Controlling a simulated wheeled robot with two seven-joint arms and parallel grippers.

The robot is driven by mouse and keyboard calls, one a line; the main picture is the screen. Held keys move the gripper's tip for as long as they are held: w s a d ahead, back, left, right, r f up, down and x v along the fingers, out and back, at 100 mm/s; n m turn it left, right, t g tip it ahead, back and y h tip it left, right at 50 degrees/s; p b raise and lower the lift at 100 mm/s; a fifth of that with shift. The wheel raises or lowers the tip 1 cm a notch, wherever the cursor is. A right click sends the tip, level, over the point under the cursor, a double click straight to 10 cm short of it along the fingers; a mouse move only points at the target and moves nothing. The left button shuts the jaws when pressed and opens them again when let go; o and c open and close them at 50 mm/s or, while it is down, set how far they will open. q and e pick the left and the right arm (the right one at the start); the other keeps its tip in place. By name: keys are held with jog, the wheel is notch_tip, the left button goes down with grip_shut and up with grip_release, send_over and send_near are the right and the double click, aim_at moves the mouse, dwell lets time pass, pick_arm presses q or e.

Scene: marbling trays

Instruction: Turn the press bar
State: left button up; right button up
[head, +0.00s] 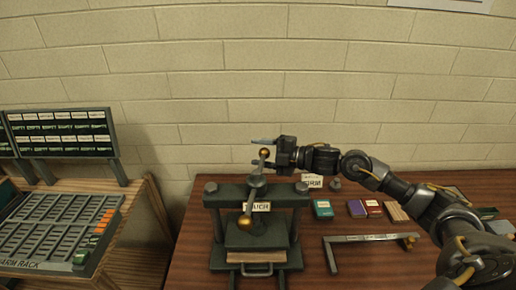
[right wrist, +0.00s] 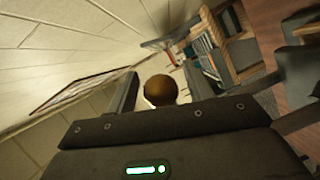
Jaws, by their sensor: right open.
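The dark green press (head: 217,198) stands on the wooden table. Its press bar (head: 255,185) sits on top with a brass ball at each end. The near ball (head: 244,221) points toward me, left of the white label. The far ball (head: 264,154) is at my right gripper (head: 264,151), which reaches in from the right. In the right wrist view the brass ball (right wrist: 161,90) lies between the two spread fingers, with gaps at its sides. My right gripper is open. My left gripper is not in view.
A metal crank-like bar (head: 370,238) lies on the table right of the press. Small coloured boxes (head: 323,208) stand behind it. A slotted rack (head: 60,235) is at the left, across a gap. A pale brick wall closes the back.

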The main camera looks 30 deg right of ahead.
jog(key=shift+w+a+f, duration=0.1)
jog(key=shift+w+a, duration=0.15)
jog(key=shift+c, duration=0.4)
grip_shut()
jog(key=a+n+g+y+b, duration=0.1)
jog(key=w+a+n+g+y+b, duration=0.1)
jog(key=a+n+g+b, duration=0.1)
jog(key=shift+w+a+g+y, duration=0.15)
jog(key=shift+g+y, duration=0.15)
jog(key=shift+y, duration=0.1)
jog(key=shift+o, duration=0.4)
grip_release()
